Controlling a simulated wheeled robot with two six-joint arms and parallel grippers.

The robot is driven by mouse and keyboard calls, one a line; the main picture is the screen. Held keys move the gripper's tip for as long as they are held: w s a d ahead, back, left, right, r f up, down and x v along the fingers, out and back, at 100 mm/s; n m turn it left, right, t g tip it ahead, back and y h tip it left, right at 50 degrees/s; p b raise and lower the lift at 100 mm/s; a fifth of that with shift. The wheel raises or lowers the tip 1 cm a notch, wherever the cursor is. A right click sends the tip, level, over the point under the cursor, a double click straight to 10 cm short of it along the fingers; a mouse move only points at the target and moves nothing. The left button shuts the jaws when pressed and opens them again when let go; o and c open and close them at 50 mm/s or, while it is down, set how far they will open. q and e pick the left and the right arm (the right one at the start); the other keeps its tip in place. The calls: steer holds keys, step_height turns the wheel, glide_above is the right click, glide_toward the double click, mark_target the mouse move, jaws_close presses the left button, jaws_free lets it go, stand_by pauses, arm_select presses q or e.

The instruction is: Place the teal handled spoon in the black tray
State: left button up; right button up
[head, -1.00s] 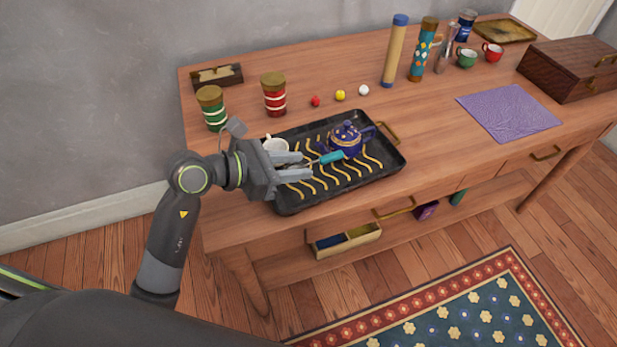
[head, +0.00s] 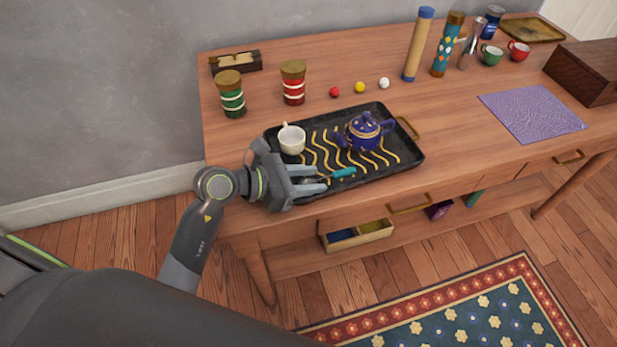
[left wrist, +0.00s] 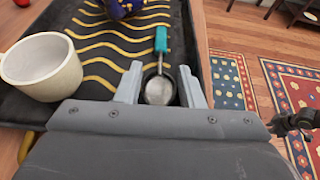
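The teal handled spoon (head: 342,173) is at the front side of the black tray (head: 405,172) and appears to lie in it. In the left wrist view its teal handle (left wrist: 160,38) points away from me and its metal bowl (left wrist: 158,90) sits between my fingers. My left gripper (head: 310,181) is open around the bowl, with a gap on each side. Contact between spoon and tray floor is hard to judge. A dark part at the right edge of the left wrist view may be my right gripper (left wrist: 293,121); its fingers are unclear.
A white cup (head: 291,139) and a blue teapot (head: 365,131) stand in the tray, behind the spoon. A green jar (head: 231,96) and a red jar (head: 293,84) stand behind the tray. A purple cloth (head: 532,113) lies to the right.

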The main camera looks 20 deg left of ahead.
arm_select(q)
steer(key=shift+o, duration=0.2)
steer(key=shift+a+r, duration=0.1)
steer(key=shift+r, duration=0.1)
steer(key=v, duration=1.1)
steer(key=shift+s, duration=0.1)
steer(key=shift+s+a+r, duration=0.15)
steer(key=shift+s+a, duration=0.05)
steer(key=shift+a, duration=0.1)
